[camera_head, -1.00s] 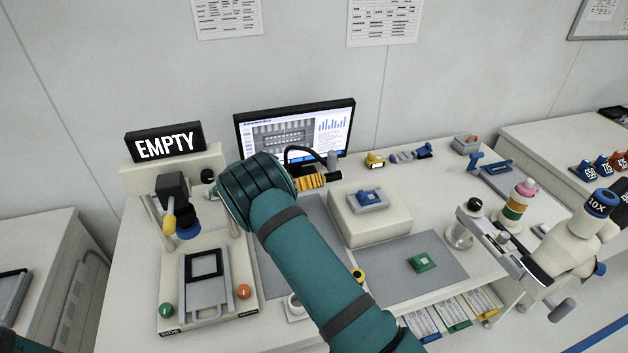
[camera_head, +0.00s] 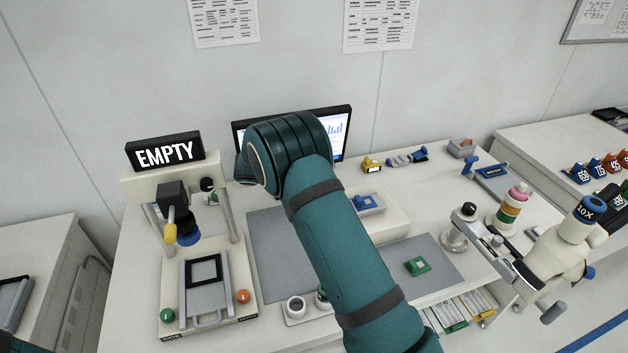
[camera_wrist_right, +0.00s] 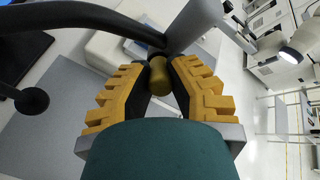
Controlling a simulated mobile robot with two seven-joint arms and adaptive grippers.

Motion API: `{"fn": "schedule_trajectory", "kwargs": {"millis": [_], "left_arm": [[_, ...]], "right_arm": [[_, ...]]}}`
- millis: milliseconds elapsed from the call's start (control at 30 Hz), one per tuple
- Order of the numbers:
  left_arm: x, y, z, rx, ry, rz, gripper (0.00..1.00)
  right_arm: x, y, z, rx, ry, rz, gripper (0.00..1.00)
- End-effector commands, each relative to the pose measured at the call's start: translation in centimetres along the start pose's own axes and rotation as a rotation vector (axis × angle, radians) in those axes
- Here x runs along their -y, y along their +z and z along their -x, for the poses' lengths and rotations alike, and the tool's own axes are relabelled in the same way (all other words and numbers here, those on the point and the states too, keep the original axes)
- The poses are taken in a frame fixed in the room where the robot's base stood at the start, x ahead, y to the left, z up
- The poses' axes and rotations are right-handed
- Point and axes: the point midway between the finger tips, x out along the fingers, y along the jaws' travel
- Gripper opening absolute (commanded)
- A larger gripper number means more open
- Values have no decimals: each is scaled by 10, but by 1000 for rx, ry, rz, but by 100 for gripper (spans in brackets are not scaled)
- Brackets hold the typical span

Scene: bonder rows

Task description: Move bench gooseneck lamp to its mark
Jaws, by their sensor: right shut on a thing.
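My right gripper (camera_wrist_right: 158,72) is shut on a brass-coloured grip of the gooseneck lamp in the right wrist view. The lamp's black curved neck (camera_wrist_right: 75,18) runs from there to the left. A grey post (camera_wrist_right: 195,25) rises just beyond the fingertips, and I cannot tell whether it belongs to the lamp. In the head view my right forearm and wrist hide the lamp and the fingers, in front of the monitor (camera_head: 340,132). I cannot make out the lamp's mark. My left gripper is out of view.
The bonder with the EMPTY sign (camera_head: 165,152) stands left of my arm. A pale block (camera_head: 395,215) is partly behind my forearm. A green chip (camera_head: 417,266) lies on the grey mat (camera_head: 440,258). A microscope (camera_head: 560,245) stands at the right. A cup (camera_head: 296,307) is near the front edge.

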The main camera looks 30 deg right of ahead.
Motion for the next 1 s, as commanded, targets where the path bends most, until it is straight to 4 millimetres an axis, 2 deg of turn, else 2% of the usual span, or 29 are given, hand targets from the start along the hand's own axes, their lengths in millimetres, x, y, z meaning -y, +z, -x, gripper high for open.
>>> {"fn": "schedule_trajectory", "kwargs": {"millis": [100,133,200,233,533,667,767,1000], "left_arm": [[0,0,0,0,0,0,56],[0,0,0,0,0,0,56],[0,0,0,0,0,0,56],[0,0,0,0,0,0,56],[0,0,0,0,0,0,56],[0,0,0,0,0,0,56],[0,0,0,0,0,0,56],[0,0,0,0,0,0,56]], "right_arm": [[-1,-1,0,0,3,2,0],[-2,-1,1,0,3,2,21],[-1,-1,0,0,3,2,46],[-1,-1,0,0,2,2,52],[-1,-1,1,1,1,1,52],[-1,-1,9,1,3,1,52],[-2,0,25,3,4,1,52],[-2,-1,74,3,4,1,52]]}}
